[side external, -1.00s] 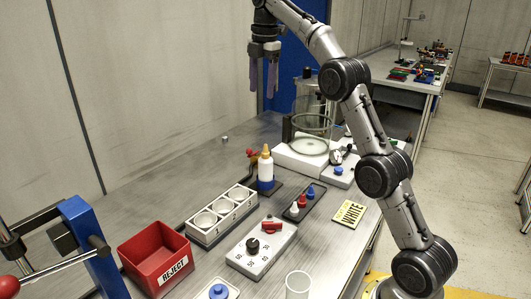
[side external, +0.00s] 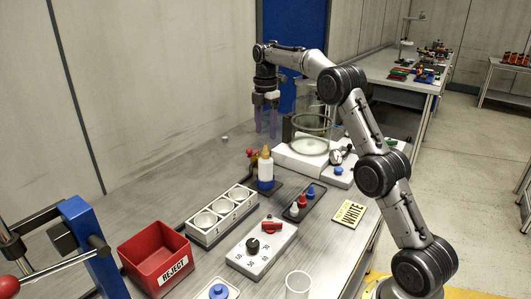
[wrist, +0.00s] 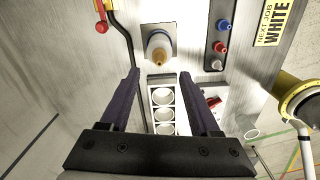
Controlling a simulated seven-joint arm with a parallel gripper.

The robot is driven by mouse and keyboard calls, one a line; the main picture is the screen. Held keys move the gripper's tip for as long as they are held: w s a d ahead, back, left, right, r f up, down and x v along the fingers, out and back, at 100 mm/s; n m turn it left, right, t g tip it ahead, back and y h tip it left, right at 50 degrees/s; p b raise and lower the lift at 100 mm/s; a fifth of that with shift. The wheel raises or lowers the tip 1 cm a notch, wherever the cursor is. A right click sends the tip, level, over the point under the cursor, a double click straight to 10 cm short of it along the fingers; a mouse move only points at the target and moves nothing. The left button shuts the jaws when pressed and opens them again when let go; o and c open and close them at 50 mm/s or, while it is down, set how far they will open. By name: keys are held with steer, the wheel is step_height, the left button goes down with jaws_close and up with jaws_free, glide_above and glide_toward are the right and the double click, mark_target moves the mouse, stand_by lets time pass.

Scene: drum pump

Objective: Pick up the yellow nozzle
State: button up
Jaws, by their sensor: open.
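The yellow nozzle (side external: 266,151) sits upright on top of a white bottle with a blue lower part (side external: 266,171). In the wrist view the nozzle (wrist: 159,57) shows from above, near the top middle, just beyond the fingertips and roughly midway between them sideways. My gripper (side external: 267,124) hangs pointing down, above the nozzle in the side view, with a gap between them. In the wrist view my gripper (wrist: 160,74) has its two dark fingers spread wide, with nothing held between them.
A dark tray (side external: 290,215) holds white, red and blue nozzles to the right of the bottle. A white three-hole block (side external: 213,236) stands in front. A red valve handle with a hose (side external: 252,153) is close left of the bottle. A glass vessel (side external: 313,125) stands behind.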

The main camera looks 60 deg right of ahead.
mark_target(266, 145)
steer(key=shift+f, duration=3.25)
steer(key=shift+c, duration=0.3)
jaws_close()
